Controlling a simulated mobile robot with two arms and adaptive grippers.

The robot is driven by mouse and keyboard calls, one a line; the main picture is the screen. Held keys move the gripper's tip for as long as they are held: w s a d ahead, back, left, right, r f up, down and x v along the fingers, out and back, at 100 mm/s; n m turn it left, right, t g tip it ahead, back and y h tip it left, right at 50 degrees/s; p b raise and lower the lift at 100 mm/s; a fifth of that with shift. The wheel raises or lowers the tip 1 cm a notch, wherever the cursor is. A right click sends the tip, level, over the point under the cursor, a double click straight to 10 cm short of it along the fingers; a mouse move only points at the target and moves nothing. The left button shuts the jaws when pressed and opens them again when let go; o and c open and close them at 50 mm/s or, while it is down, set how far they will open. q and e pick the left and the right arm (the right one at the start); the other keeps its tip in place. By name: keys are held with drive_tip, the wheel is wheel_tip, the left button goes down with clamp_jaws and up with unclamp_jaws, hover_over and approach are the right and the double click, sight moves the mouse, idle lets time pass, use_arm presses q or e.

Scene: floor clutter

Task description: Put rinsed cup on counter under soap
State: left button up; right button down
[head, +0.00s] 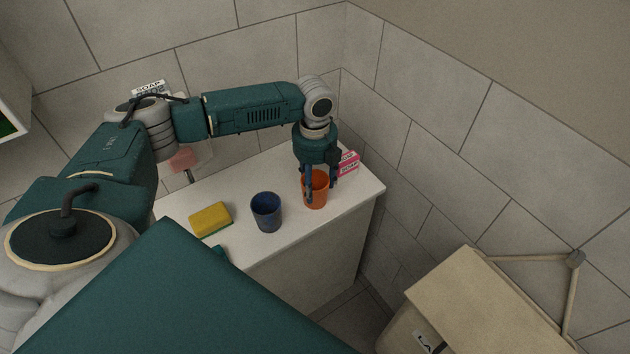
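An orange cup (318,200) is upright at the right part of the white counter. A dark blue cup (266,213) stands upright on the counter to its left. My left gripper (321,188) points down, with its fingers along the sides of the orange cup. I cannot tell whether they press on it or whether its base touches the counter. A sign reading SOAP (148,88) is on the back wall, partly behind my arm. A pink soap dispenser (184,160) is below it, also partly hidden. My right gripper is not in view.
A yellow and green sponge (210,219) lies left of the blue cup. A pink and white box (348,161) is right behind the gripper, near the wall. The counter (285,243) has bare room behind the blue cup. A beige box-like unit (490,300) stands at lower right.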

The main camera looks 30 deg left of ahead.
use_arm(q)
drive_tip(key=shift+o, duration=1.4)
wheel_tip(320, 180, up, 12)
drive_tip(key=b, duration=0.2)
drive_tip(key=shift+r, duration=0.15)
